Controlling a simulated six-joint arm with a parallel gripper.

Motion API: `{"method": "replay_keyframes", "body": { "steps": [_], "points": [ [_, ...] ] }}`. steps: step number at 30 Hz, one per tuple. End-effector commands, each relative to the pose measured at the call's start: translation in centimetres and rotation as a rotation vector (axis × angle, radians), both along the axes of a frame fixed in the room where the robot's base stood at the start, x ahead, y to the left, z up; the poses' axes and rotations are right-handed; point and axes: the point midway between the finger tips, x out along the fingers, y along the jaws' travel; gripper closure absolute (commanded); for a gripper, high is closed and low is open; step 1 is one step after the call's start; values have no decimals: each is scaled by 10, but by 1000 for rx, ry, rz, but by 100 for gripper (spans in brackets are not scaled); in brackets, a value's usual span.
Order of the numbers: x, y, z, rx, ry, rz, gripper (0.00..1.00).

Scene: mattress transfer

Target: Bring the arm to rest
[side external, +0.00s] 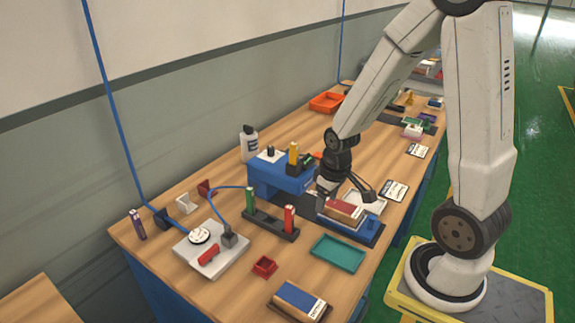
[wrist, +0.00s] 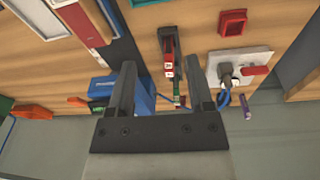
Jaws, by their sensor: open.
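My gripper (side external: 347,193) is at the end of the arm, over the middle of the workbench. Its two fingers are spread apart. In the wrist view my gripper (wrist: 161,75) is open, with nothing held between the fingers; the bench shows beyond them. A red-topped block with pale sides (side external: 346,210) lies just below the fingers in the side view, by a dark blue-edged tray (side external: 368,236). A red-and-white block also shows at the upper left of the wrist view (wrist: 88,20). I cannot tell whether the fingers touch the block.
A blue box (side external: 268,180) stands left of my gripper. A rack (side external: 270,226) holds upright green and red pieces. A teal tray (side external: 338,252), small red tray (side external: 264,267), blue-topped block (side external: 298,301) and grey plate with a cable (side external: 212,250) are nearer. A white bottle (side external: 249,145) stands behind.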

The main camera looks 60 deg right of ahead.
Motion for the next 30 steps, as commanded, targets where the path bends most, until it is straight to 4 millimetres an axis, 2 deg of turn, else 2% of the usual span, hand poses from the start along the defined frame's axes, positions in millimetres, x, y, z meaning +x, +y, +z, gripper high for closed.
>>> {"method": "replay_keyframes", "body": {
  "steps": [1, 6, 12, 18, 30],
  "points": [
    [3, 15, 6, 0, -14, 19, 33],
    [5, 58, 20, 10, -54, 51, 33],
    [1, 92, 31, 27, -87, 76, 33],
    [-2, 103, 35, 34, -96, 81, 33],
    [-2, 103, 35, 34, -97, 80, 33]
  ]
}}
